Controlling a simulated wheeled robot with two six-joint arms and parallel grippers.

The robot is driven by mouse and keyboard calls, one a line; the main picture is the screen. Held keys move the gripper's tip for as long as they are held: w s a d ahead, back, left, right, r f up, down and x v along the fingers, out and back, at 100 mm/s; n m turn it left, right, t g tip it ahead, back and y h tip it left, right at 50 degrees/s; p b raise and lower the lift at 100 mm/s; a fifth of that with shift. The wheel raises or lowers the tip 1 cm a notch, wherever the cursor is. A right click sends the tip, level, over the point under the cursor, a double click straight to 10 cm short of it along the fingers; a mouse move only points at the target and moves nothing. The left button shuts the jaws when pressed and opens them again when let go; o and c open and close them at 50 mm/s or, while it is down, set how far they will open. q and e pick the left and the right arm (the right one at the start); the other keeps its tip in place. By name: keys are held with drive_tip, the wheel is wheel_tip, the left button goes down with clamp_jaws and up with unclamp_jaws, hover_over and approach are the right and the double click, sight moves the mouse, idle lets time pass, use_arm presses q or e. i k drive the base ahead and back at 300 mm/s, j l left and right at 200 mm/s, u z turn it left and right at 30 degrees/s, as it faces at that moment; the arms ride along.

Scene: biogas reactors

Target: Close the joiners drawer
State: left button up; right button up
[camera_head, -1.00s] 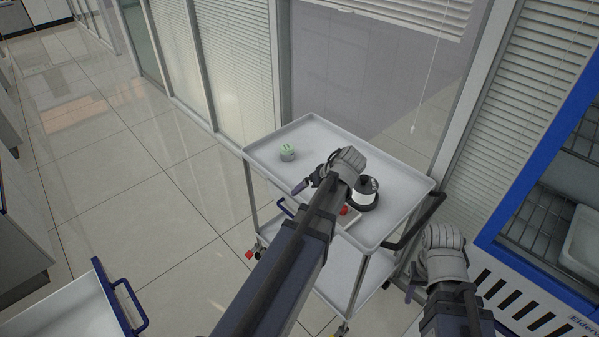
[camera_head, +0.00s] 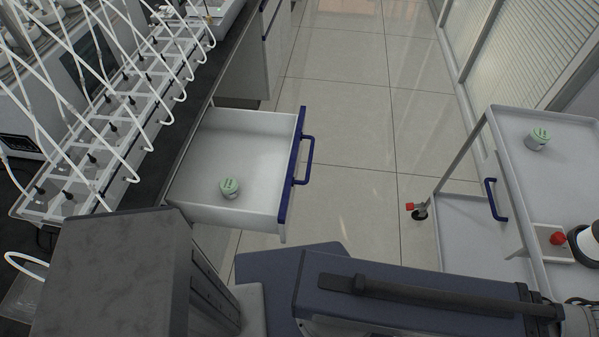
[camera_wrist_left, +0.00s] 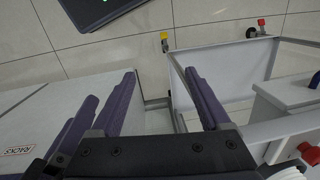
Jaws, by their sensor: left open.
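An open drawer (camera_head: 243,128) juts out from under the dark lab bench at the left of the head view. Its blue front bears a blue handle (camera_head: 304,160). One small green-topped item (camera_head: 229,188) sits inside it. No label on this drawer is readable from here. My left gripper (camera_wrist_left: 165,98) shows in the left wrist view with its two dark fingers spread and nothing between them. In the head view only my arm links show along the bottom, well away from the handle; the gripper is outside that picture. My right gripper is out of view.
A white trolley (camera_head: 510,165) stands at the right, with another green-topped item (camera_head: 538,139) on its top. Tiled floor (camera_head: 345,120) is clear between drawer and trolley. Glassware tubing (camera_head: 125,85) crowds the bench. A "RACKS" label (camera_wrist_left: 18,150) shows in the wrist view.

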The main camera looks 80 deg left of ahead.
sight(262, 151)
drive_tip(key=l, duration=0.8)
drive_tip(key=u, duration=2.95)
drive_tip(key=l+u, duration=0.3)
drive_tip(key=k+u, duration=0.15)
drive_tip(key=u, duration=0.2)
